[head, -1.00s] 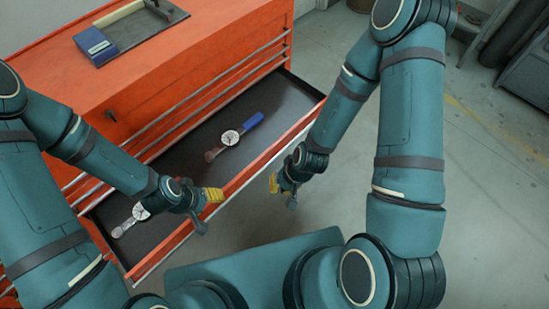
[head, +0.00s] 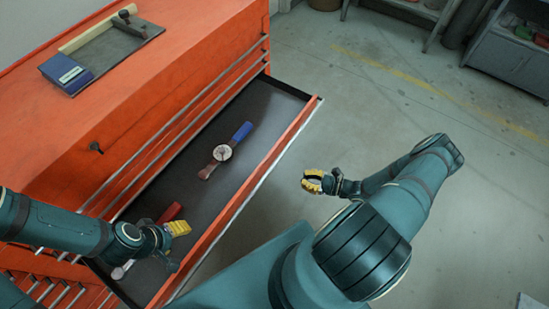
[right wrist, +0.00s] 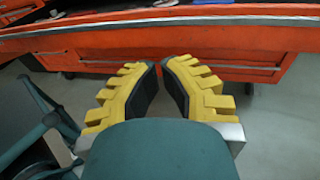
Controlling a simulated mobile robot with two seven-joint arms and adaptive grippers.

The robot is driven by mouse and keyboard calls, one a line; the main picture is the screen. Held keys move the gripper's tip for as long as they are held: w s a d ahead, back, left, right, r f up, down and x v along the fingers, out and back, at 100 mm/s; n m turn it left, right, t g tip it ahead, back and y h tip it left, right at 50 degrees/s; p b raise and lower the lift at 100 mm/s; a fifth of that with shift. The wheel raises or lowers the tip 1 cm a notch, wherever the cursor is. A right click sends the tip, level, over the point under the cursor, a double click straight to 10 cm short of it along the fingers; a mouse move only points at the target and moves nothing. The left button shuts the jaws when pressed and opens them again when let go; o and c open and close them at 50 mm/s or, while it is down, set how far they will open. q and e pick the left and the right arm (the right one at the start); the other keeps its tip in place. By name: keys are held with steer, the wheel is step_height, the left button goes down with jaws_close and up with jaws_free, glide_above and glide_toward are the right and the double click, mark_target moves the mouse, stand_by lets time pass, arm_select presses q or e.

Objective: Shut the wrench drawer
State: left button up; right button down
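The wrench drawer (head: 268,100) stands pulled out of the orange cabinet, its dark inside open to view. My right gripper (head: 308,181) is outside the drawer, apart from the front panel. In the right wrist view its yellow fingertips (right wrist: 160,66) nearly meet, with nothing between them.
The orange cabinet top (head: 180,50) carries a tray with a blue box (head: 66,73). Closed drawers with bar handles (head: 50,290) are below at the left. Grey floor (head: 400,110) is free to the right. Grey shelving (head: 510,62) stands at the far right.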

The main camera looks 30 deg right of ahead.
steer(key=s+d+m+t+h, duration=0.1)
steer(key=d+m+t+h, duration=0.2)
steer(key=d, duration=0.2)
arm_select(q)
steer(key=shift+w+a+f, duration=0.1)
steer(key=shift+a+f, duration=0.25)
steer(key=shift+a, duration=0.2)
arm_select(e)
glide_toward(275, 152)
steer(key=x, duration=0.4)
steer(key=shift+w+a+f, duration=0.1)
steer(key=shift+w, duration=0.25)
arm_select(q)
steer(key=shift+b, duration=0.3)
arm_select(e)
steer(key=shift+w, duration=0.1)
